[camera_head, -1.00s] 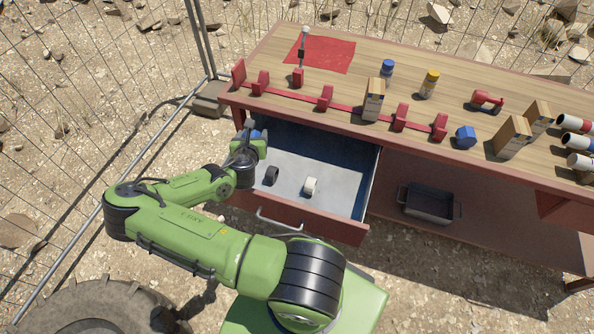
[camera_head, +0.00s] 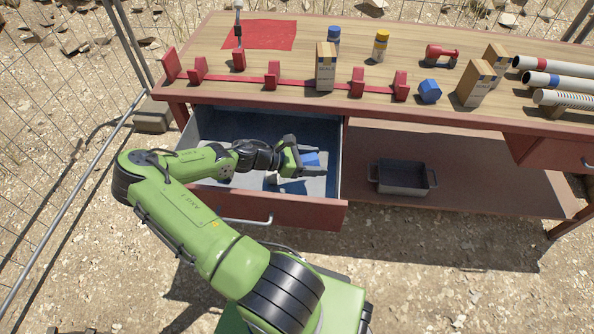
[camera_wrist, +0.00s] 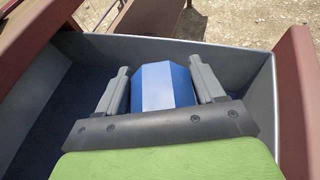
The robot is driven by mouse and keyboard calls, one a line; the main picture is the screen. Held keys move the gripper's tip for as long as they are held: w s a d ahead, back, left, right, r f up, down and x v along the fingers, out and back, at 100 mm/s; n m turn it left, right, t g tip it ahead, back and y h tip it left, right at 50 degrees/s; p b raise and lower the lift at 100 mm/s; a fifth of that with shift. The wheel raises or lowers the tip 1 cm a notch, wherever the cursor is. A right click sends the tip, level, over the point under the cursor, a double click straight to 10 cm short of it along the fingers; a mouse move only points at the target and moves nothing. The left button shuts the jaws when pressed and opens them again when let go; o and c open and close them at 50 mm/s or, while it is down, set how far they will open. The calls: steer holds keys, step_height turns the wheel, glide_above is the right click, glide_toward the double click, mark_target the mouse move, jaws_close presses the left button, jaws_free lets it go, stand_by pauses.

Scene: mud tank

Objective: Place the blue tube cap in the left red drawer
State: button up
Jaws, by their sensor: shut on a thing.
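My gripper (camera_head: 299,160) is shut on a blue tube cap (camera_head: 310,159). In the wrist view the faceted blue cap (camera_wrist: 163,87) sits between the two grey fingers of my gripper (camera_wrist: 160,84). The left red drawer (camera_head: 285,212) is pulled open, with a grey inside and a metal handle. My gripper and the cap are over or within the right part of the drawer. The wrist view shows grey drawer walls (camera_wrist: 262,95) around them. I cannot tell whether the cap touches the drawer floor. My arm hides part of the drawer.
A second blue hexagonal cap (camera_head: 430,91) stands on the wooden table (camera_head: 200,45) near its front edge. A cardboard box (camera_head: 325,68) and red holders (camera_head: 272,75) stand near it. A grey bin (camera_head: 403,178) sits on the lower shelf. A wire fence is at the left.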

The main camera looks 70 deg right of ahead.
step_height(320, 180, down, 6)
steer(key=shift+r+b, duration=0.15)
steer(key=shift+b, duration=0.7)
steer(key=shift+f, duration=0.65)
steer(key=o, duration=1)
steer(key=shift+r, duration=0.1)
steer(key=shift+w+a+r+p, duration=0.15)
steer(key=shift+w+r, duration=0.1)
steer(key=shift+r, duration=0.2)
steer(key=shift+w+a+r+p, duration=0.1)
steer(key=shift+w+r+p, duration=0.1)
steer(key=shift+r, duration=0.25)
steer(key=shift+p+v, duration=0.8)
steer(key=shift+v, duration=2.4)
